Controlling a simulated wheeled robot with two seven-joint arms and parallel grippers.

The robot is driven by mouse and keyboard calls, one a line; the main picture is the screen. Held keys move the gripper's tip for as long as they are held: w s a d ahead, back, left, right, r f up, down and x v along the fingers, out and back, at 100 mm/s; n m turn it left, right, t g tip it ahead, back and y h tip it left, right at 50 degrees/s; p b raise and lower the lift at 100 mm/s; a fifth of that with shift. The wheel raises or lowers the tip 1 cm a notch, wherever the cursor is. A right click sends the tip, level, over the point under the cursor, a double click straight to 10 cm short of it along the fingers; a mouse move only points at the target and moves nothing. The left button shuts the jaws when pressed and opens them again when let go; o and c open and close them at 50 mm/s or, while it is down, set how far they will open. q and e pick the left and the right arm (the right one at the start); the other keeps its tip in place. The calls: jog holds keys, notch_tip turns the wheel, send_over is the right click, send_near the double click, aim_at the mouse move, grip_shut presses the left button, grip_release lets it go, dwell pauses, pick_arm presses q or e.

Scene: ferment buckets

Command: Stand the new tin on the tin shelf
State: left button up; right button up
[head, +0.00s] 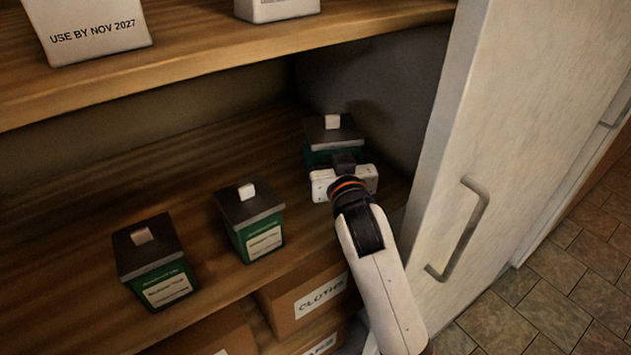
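Three green tins with dark lids and pale square knobs stand upright on the wooden tin shelf (90,190): a left tin (160,278), a middle tin (256,230) and a right tin (331,138). The left and middle tins show pale front labels. My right gripper (343,166) is at the front of the right tin and hides its lower front and any label. Its fingers are mostly hidden, so I cannot tell whether it grips this tin. I cannot tell which tin is the new one. My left gripper is out of view.
An upper shelf (200,45) holds white containers, one (90,28) marked "USE BY NOV 2027". Cardboard boxes, one (310,300) marked "CLOTHS", sit below the tins. An open cabinet door (490,150) with a handle stands right of my arm. Shelf behind the tins looks clear.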

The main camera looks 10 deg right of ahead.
jog(key=f, duration=0.6)
jog(key=shift+w+d+f, duration=0.1)
jog(key=shift+w+f, duration=0.1)
jog(key=shift+f, duration=0.1)
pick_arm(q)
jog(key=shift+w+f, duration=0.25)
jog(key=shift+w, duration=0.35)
pick_arm(e)
jog(key=o, duration=1.1)
jog(key=shift+f, duration=0.15)
pick_arm(q)
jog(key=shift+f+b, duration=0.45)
jog(key=shift+b, duration=0.25)
pick_arm(e)
jog(key=s, duration=0.7)
jog(key=shift+s+a, duration=0.2)
jog(key=shift+s, duration=0.1)
